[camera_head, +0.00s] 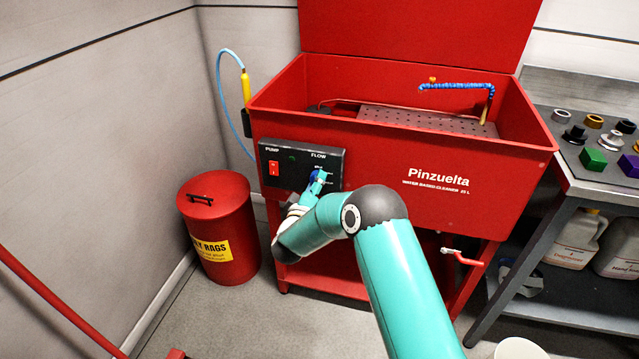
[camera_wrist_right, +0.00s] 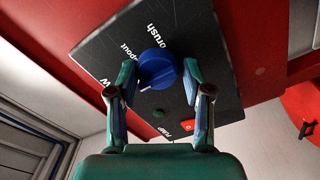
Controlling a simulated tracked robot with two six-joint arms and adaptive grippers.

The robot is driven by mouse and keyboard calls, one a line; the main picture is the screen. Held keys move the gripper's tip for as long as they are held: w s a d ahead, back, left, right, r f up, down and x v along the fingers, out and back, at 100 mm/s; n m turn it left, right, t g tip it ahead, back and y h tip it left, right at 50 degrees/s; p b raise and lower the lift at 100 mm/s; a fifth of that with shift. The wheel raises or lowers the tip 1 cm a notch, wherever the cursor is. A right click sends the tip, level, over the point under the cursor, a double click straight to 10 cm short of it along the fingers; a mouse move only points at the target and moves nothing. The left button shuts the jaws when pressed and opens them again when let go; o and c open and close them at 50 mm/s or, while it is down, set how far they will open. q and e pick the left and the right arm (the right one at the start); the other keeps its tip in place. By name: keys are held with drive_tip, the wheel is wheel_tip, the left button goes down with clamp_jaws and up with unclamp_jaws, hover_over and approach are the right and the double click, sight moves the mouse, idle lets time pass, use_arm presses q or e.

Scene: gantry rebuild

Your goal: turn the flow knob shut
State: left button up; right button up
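The flow knob is blue and round with a white pointer line; it shows in the right wrist view (camera_wrist_right: 157,69) on a dark control panel (camera_wrist_right: 190,35). In the head view the knob is mostly hidden by my right gripper (camera_head: 318,184), which is at the panel (camera_head: 283,167) under the word FLOW. In the right wrist view my right gripper (camera_wrist_right: 158,82) is open, with one finger on each side of the knob. I cannot tell whether the fingers touch it. The pointer line points toward the lower left there. My left gripper is not in view.
The panel also has a red pump switch (camera_head: 274,168) and a green light (camera_head: 292,158). It sits on the front of a red parts washer (camera_head: 400,165). A red rag bin (camera_head: 214,222) stands to the left. A grey workbench (camera_head: 560,177) with several parts is at right.

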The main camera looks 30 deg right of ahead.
drive_tip(key=shift+o, duration=1.2)
drive_tip(key=shift+a+f, duration=0.15)
drive_tip(key=shift+o, duration=0.2)
drive_tip(key=v, duration=1.1)
drive_tip(key=shift+s+a, duration=0.25)
drive_tip(key=shift+s, duration=0.05)
